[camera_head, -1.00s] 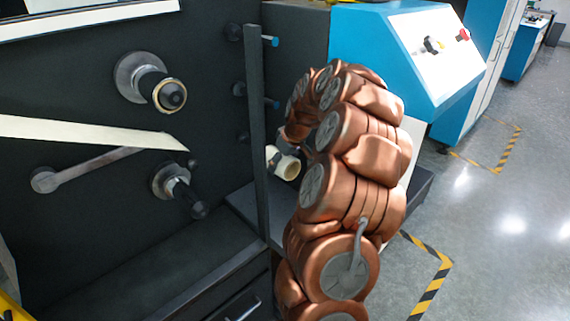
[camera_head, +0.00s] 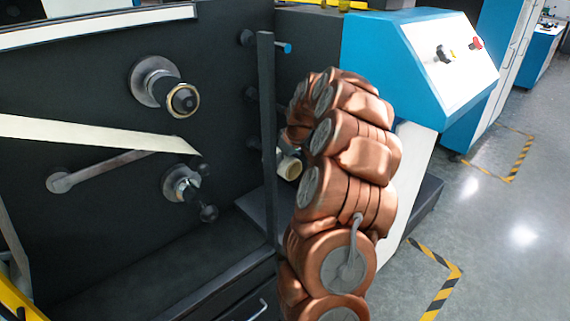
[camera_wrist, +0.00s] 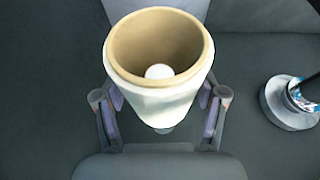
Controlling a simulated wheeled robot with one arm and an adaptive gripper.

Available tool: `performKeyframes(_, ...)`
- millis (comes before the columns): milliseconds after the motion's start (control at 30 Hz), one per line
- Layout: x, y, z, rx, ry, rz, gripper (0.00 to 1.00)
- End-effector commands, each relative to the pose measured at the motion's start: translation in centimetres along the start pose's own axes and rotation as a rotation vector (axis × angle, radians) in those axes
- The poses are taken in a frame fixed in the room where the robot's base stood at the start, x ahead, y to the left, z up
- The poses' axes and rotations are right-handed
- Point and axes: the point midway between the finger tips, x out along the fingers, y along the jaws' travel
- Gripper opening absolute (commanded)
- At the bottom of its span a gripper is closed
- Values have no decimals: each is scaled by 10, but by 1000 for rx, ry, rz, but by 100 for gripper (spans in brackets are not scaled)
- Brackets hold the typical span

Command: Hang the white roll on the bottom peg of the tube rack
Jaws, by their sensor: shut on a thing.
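The white roll (camera_wrist: 155,100) is a short hollow tube with a tan inner wall, its open end facing the wrist camera. My gripper (camera_wrist: 162,108) is shut on it, with one finger on each side. A small pale disc shows inside the bore; I cannot tell whether it is a peg end. In the head view the roll (camera_head: 289,168) shows just right of a dark upright post, near the dark panel; my arm hides most of the gripper. The rack's top peg (camera_head: 283,47) has a blue tip. The lower pegs are largely hidden behind the post and arm.
A metallic peg (camera_wrist: 290,103) stands right of the roll in the wrist view. The dark upright post (camera_head: 267,130) is close to the left of my arm. A blue and white machine (camera_head: 410,70) stands behind on the right. Open floor (camera_head: 500,240) lies right.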

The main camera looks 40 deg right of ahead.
Motion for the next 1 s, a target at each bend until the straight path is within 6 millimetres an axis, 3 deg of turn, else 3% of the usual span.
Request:
performKeyframes(400,0,0,0,0,1,0,30)
performKeyframes(433,0,0,0,0,1,0,73)
performKeyframes(700,0,0,0,0,1,0,100)
performKeyframes(1000,0,0,0,0,0,0,100)
